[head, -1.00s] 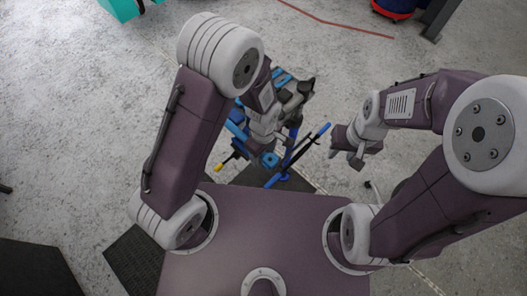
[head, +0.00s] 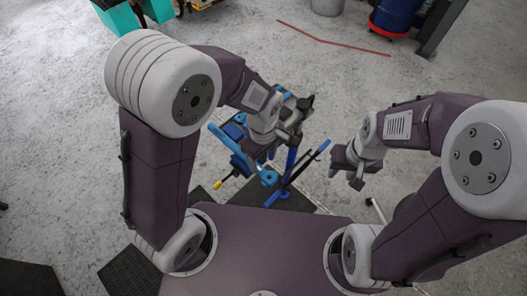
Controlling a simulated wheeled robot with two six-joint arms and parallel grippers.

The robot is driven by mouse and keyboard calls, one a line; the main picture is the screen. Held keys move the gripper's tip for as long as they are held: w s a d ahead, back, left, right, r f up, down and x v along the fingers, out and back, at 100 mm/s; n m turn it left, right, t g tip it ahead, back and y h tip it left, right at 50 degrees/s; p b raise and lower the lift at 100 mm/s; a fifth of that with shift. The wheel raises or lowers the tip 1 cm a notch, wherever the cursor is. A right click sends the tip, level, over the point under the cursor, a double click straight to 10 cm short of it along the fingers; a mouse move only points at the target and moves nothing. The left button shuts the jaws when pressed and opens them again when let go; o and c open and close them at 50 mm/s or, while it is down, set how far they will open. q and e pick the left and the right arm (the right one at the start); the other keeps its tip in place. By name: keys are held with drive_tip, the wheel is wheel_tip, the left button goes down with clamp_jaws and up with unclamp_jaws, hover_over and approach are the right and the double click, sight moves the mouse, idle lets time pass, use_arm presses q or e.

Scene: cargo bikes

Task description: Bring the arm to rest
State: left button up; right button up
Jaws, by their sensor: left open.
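My left arm comes in from the left and bends at a large pale elbow. Its gripper (head: 287,138) is open and seen from above, over the blue stand-like object (head: 268,178), overlapping it in the picture; I cannot tell whether they touch. No held object is visible in it. My right gripper (head: 357,178) hangs to the right of the blue object, apart from it, with nothing visible in it. Its fingers are too small and dark to tell whether they are open or shut.
Dark mats (head: 133,272) lie on the grey concrete floor. A teal box (head: 122,18) stands at the top left, a blue drum (head: 394,14) on a red base at the top right. A red line (head: 330,42) crosses the far floor.

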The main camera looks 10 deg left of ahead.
use_arm(q)
drive_tip(key=s+a+f+m+b, duration=0.1)
drive_tip(key=a+f+m+b, duration=0.1)
drive_tip(key=a+m, duration=0.1)
drive_tip(key=s+a+f+m+b, duration=0.1)
drive_tip(key=a+f+m+b, duration=0.1)
drive_tip(key=a, duration=0.4)
drive_tip(key=s+a+f+m+t+b, duration=0.1)
drive_tip(key=a+f+m+b, duration=0.1)
drive_tip(key=a+m+b, duration=0.2)
drive_tip(key=shift+s+a+f+m, duration=0.1)
drive_tip(key=shift+s+a+m, duration=0.15)
drive_tip(key=shift+m, duration=0.35)
drive_tip(key=shift+w, duration=0.1)
